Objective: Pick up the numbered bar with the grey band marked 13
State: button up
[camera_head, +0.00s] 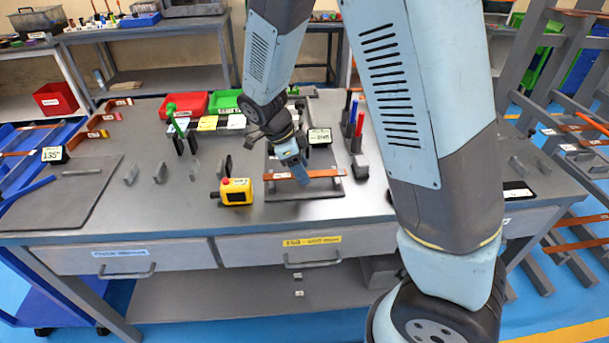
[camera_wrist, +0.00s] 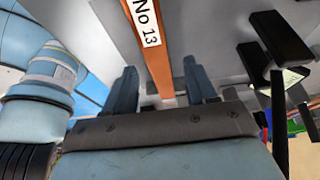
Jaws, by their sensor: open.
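A copper-coloured flat bar (camera_head: 325,173) lies across a dark frame on the workbench in the head view. In the wrist view the bar (camera_wrist: 159,62) carries a white label reading "No 13" (camera_wrist: 147,22). A grey band on it is not clear in either view. My gripper (camera_head: 302,179) is at the bar's middle in the head view. In the wrist view my gripper (camera_wrist: 160,82) has its two fingers apart, one on each side of the bar, with gaps between. I cannot tell how deep the fingertips reach.
A yellow box (camera_head: 236,191) stands left of the bar. Blue and red upright handles (camera_head: 353,122) stand to the right. Red (camera_head: 184,105) and green (camera_head: 225,101) trays lie behind. Small grey blocks stand on the left bench. Dark blocks (camera_wrist: 280,38) show at the right in the wrist view.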

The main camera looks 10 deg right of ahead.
grip_shut()
dwell(0.5)
